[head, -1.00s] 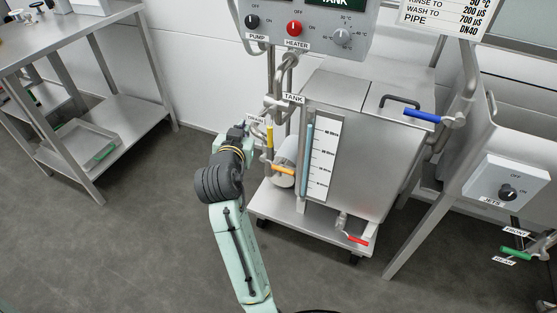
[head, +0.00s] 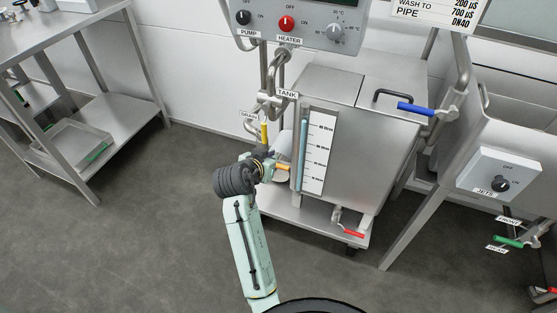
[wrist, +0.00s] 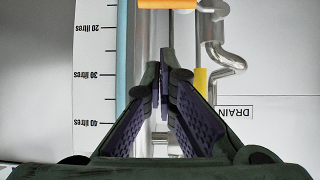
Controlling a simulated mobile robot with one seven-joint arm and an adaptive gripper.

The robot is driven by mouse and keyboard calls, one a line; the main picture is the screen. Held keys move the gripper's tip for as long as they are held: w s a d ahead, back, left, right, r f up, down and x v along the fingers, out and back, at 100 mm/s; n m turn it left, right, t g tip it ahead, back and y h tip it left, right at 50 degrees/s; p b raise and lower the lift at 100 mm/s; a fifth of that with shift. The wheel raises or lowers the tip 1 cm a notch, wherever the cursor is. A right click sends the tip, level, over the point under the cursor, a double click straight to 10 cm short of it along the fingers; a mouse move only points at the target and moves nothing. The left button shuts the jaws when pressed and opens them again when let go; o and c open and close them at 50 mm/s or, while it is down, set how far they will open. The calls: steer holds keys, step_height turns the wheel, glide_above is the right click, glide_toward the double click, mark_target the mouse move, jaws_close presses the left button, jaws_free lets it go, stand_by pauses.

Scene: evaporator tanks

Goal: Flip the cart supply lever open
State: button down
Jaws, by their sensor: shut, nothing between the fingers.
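On the cart, an orange lever handle (head: 283,168) sticks out at the left of the tank, low beside the level gauge. It also shows cut off at the top edge of the wrist view (wrist: 168,4). A yellow lever (head: 264,132) stands upright above it, near the DRAIN label; it is right of my fingers in the wrist view (wrist: 200,82). No label naming the cart supply lever is readable. My gripper (wrist: 160,80) is shut and empty, with the orange handle just beyond its fingertips. In the head view, my wrist partly hides the pump area beside the orange handle.
The steel tank (head: 345,90) carries a level gauge (head: 317,150) close beside my fingers. A blue lever (head: 415,109) is at its upper right and a red lever (head: 349,233) low at the front. Pipes rise behind. The floor at left is clear.

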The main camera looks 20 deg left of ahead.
steer(key=w+f+p, duration=0.1)
steer(key=w+f, duration=0.5)
steer(key=f, duration=0.1)
steer(key=shift+f, duration=0.25)
steer(key=shift+d, duration=0.1)
